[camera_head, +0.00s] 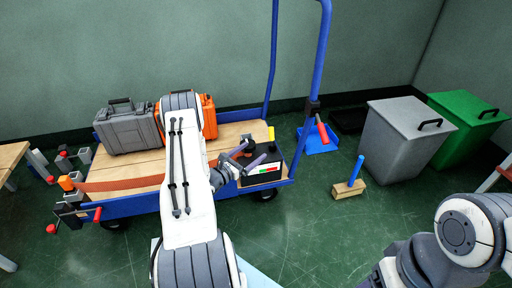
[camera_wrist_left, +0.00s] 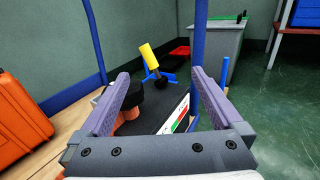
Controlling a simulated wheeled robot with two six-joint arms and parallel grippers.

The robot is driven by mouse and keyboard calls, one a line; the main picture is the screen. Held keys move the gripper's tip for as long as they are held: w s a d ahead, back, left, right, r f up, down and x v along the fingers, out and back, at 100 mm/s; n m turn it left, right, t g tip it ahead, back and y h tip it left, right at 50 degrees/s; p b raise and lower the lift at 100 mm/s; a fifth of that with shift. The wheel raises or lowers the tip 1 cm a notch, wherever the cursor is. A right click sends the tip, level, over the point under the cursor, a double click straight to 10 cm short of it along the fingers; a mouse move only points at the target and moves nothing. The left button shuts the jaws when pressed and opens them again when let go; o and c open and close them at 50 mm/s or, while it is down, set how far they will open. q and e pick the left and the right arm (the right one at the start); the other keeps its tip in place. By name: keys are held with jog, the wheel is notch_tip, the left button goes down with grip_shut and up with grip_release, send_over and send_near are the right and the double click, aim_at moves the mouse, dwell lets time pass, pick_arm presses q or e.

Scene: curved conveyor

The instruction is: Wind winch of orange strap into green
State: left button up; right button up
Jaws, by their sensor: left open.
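The winch is a black box on the right end of the blue cart, with a gauge plate (camera_head: 264,170) banded white, green and red; the plate also shows in the left wrist view (camera_wrist_left: 179,116). I cannot read its pointer. A yellow crank handle (camera_head: 271,133) stands at the box's far side; it is ahead of my fingers in the left wrist view (camera_wrist_left: 149,55). My left gripper (camera_head: 259,155) is open over the winch, apart from the yellow handle. A black round part (camera_wrist_left: 128,98) shows between its fingers.
A grey case (camera_head: 128,132) and an orange case (camera_head: 209,117) stand on the cart. Blue cart posts (camera_head: 319,55) rise near the winch. A wooden block with a blue stick (camera_head: 348,189) and grey (camera_head: 405,135) and green (camera_head: 465,125) bins stand right.

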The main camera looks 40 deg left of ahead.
aim_at(252, 141)
pick_arm(q)
jog(key=a+f+y, duration=0.1)
jog(key=s+a+f+n+y, duration=0.1)
jog(key=a, duration=0.1)
jog(key=s+a+f+n+y, duration=0.1)
jog(key=a, duration=0.1)
jog(key=shift+f+b, duration=0.3)
jog(key=shift+f, duration=0.1)
jog(key=w+b, duration=0.1)
jog(key=w, duration=0.2)
jog(key=w+b, duration=0.1)
jog(key=w, duration=0.2)
jog(key=w+a+b, duration=0.1)
jog(key=w, duration=0.2)
jog(key=shift+b, duration=0.4)
jog(key=shift+w+r, duration=0.15)
jog(key=shift+w, duration=0.7)
jog(key=c, duration=1.3)
jog(key=shift+o, duration=0.3)
pick_arm(e)
jog(key=f, duration=0.2)
jog(key=w+f, duration=0.1)
jog(key=f, duration=0.2)
jog(key=shift+f, duration=0.2)
